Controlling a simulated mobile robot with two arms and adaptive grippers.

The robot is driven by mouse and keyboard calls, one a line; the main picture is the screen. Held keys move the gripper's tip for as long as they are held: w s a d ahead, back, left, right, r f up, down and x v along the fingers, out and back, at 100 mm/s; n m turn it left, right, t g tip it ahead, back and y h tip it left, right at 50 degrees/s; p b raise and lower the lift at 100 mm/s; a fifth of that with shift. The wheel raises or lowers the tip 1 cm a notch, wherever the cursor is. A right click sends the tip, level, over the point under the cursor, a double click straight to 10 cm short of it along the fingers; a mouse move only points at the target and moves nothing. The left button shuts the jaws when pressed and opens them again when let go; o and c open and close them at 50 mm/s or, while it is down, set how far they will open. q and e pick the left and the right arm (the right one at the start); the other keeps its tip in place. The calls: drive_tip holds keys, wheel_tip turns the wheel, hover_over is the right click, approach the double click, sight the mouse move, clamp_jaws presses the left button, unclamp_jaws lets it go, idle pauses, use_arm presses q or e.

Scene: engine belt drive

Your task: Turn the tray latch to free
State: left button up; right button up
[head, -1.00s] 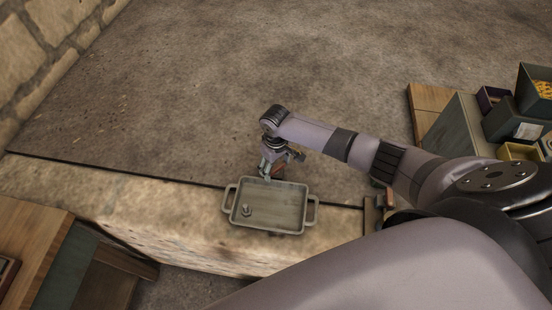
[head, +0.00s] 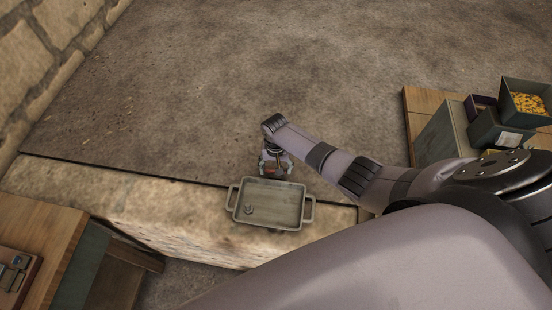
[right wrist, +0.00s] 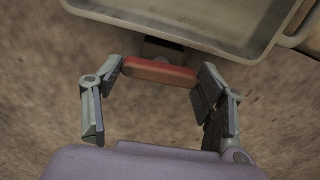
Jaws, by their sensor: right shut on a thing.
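The tray (head: 297,226) is a grey-green, shallow rectangle with a handle at each end, standing on a stone ledge. A small bolt or nut (head: 248,209) lies inside it at the left. The latch (right wrist: 160,72) is a red bar on a dark mount just outside the tray's rim, lying crosswise in the right wrist view. My right gripper (right wrist: 158,78) is shut on the latch, with a finger at each end of the bar. In the head view my right gripper (head: 276,169) is at the tray's far edge. My left gripper is not in view.
The stone ledge (head: 150,210) is clear to the left of the tray. A wooden bench (head: 40,240) stands at lower left. Bins (head: 500,130), one with yellow pieces, stand on a cabinet at right. The floor beyond the ledge is bare.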

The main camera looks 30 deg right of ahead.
drive_tip(key=shift+m, duration=0.4)
drive_tip(key=o, duration=1.2)
drive_tip(key=shift+c, duration=0.2)
wheel_tip(320, 180, up, 12)
idle(0.5)
